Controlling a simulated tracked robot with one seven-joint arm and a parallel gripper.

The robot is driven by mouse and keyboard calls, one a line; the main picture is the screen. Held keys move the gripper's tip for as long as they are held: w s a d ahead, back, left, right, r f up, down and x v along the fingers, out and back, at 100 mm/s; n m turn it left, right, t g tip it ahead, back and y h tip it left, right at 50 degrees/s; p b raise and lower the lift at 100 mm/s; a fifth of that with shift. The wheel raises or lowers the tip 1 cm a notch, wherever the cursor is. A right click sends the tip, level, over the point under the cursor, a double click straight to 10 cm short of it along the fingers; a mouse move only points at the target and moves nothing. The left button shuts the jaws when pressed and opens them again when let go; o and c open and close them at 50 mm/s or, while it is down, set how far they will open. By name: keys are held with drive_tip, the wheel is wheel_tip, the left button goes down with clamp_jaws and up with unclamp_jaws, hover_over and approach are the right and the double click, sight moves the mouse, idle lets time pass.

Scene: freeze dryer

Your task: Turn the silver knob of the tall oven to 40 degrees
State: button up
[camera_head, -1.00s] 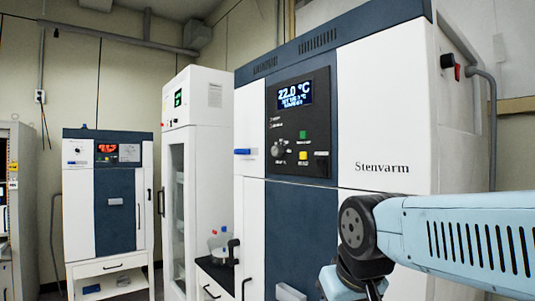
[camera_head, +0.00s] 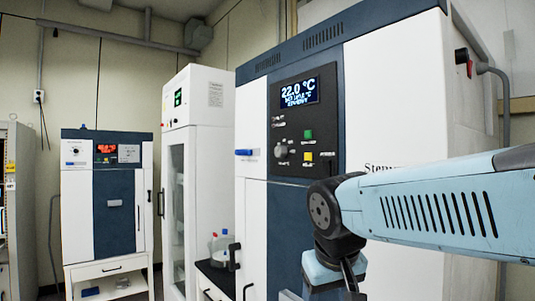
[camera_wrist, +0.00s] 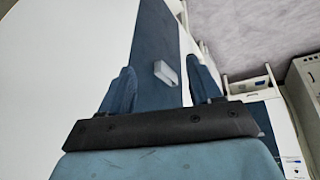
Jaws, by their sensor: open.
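The tall oven (camera_head: 390,105) is white and dark blue and stands at the centre right of the head view. Its black control panel (camera_head: 320,142) has a lit display (camera_head: 300,92) reading 22.0 °C. The silver knob (camera_head: 281,151) is on the panel's left side, below the display. My arm crosses the oven's lower right front in the head view, well below and right of the knob. My gripper (camera_wrist: 165,88) shows in the wrist view with its two blue fingers apart and nothing between them. The knob is not visible in the wrist view.
Green (camera_head: 308,134) and yellow (camera_head: 308,156) buttons sit right of the knob. A tall white cabinet (camera_head: 207,150) and a smaller oven (camera_head: 118,190) stand further left. Bottles (camera_head: 214,241) stand on a low counter.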

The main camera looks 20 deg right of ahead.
drive_tip(key=w+r+m+g+h, duration=0.1)
drive_tip(key=w+r+h, duration=0.3)
drive_tip(key=w+r, duration=0.3)
drive_tip(key=m+t+h, duration=0.3)
drive_tip(key=m+h, duration=0.7)
drive_tip(key=h, duration=0.1)
approach(277, 152)
drive_tip(key=x, duration=0.9)
drive_tip(key=shift+c, duration=0.4)
drive_tip(key=shift+a, duration=0.1)
drive_tip(key=c, duration=0.9)
drive_tip(key=shift+c, duration=0.3)
